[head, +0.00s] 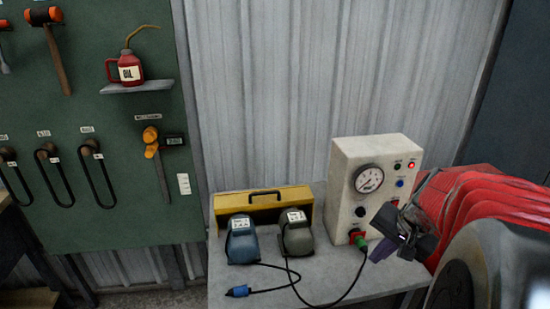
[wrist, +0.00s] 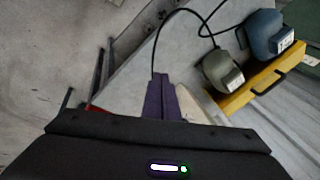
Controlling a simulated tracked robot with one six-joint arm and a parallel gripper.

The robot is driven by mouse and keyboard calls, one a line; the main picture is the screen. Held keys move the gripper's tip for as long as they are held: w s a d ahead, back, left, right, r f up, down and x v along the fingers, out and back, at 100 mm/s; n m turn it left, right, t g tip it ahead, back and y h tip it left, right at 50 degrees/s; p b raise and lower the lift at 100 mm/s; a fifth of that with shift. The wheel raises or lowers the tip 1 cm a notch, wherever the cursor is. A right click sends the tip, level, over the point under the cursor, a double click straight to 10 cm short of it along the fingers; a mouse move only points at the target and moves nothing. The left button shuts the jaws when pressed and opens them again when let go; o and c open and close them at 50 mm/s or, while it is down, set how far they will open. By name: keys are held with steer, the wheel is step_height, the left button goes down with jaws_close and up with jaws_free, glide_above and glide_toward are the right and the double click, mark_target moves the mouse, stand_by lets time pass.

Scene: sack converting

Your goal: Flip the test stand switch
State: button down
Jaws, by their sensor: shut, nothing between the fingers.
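The test stand (head: 345,185) is a cream box at the right of the bench, with a round gauge (head: 368,179), a red and a green lamp, a blue button (head: 400,182) and a black knob (head: 358,215). I cannot make out its switch for certain; my gripper hides the lower right of the panel. My gripper (head: 381,250) is shut and empty, its purple fingers in front of the panel's lower part. In the wrist view the fingers (wrist: 164,80) are together, pointing over the bench; the stand is mostly hidden there.
A green plug (head: 362,243) sits at the stand's lower left socket, its cable running to the grey pedal (head: 298,236). A blue pedal (head: 242,243) has a loose blue plug (head: 238,291) on the bench (head: 225,275). A yellow box (head: 262,200) stands behind the pedals.

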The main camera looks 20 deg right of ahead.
steer(key=d+f+m+t, duration=0.15)
steer(key=d+m, duration=0.45)
steer(key=d, duration=1)
steer(key=w+d+r+m+t+h, duration=0.1)
steer(key=w+d+r+t, duration=0.2)
steer(key=w+d+r, duration=0.1)
steer(key=shift+r+m+h, duration=0.15)
steer(key=shift+m+h, duration=0.25)
steer(key=shift+d, duration=0.1)
steer(key=w+r+x, duration=0.1)
steer(key=x, duration=1.2)
steer(key=shift+w+d+r, duration=0.25)
steer(key=shift+w+r, duration=0.05)
steer(key=shift+w, duration=0.05)
